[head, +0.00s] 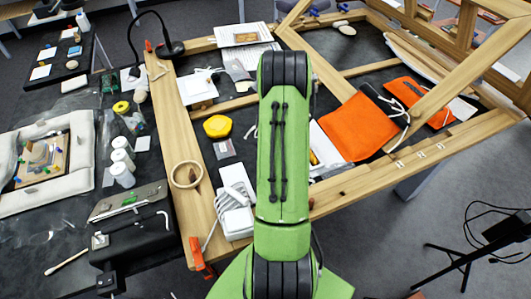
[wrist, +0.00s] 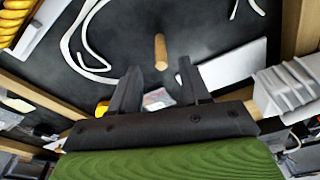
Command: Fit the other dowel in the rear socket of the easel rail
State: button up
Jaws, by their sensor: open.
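In the wrist view, a short light-wood dowel (wrist: 160,50) shows against a dark surface. My gripper (wrist: 157,84) is open, with its two black fingers apart and nothing between them. The dowel appears beyond the fingertips, roughly in line with the gap, and does not touch them. In the head view, my green arm hides my gripper and the dowel. A wooden frame rail (head: 375,177) runs along the front right, with small dark spots and pale marks on it. I cannot tell which of these is the rear socket. A second dowel is not clearly visible.
A wooden beam (head: 192,160) runs front to back left of my arm. An orange pouch (head: 347,127), a yellow item (head: 217,126), a tape roll (head: 187,174) and a white adapter (head: 235,210) lie around. In the wrist view, white cord (wrist: 75,45) lies left of the dowel.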

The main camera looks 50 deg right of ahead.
jog(key=f, duration=0.4)
jog(key=shift+w+a+f, duration=0.15)
jog(key=shift+w+f, duration=0.1)
jog(key=shift+r, duration=0.1)
grip_shut()
notch_tip(320, 180, up, 10)
jog(key=shift+s, duration=0.1)
